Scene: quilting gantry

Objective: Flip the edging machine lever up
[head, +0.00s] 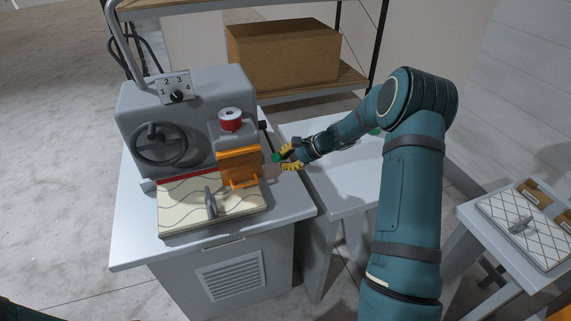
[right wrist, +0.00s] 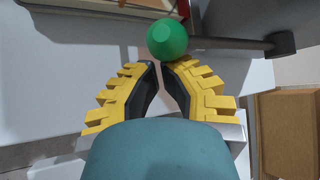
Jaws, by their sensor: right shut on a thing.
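The edging machine (head: 185,115) is a grey unit on a cabinet at left centre. Its lever is on its right side, with a green ball knob (head: 276,157) at the near end. My right gripper (head: 289,156), with yellow fingers, is shut on the knob, which shows just past the tips (right wrist: 161,66). The fingers hide part of the lever in the head view. My left gripper is out of view.
An orange guard (head: 240,166) and a quilted panel (head: 185,211) are at the machine's front. A white side table (head: 345,185) stands beside it, under my right arm. A cardboard box (head: 283,54) sits on the shelf behind. Another table with a quilted piece (head: 520,240) is at right.

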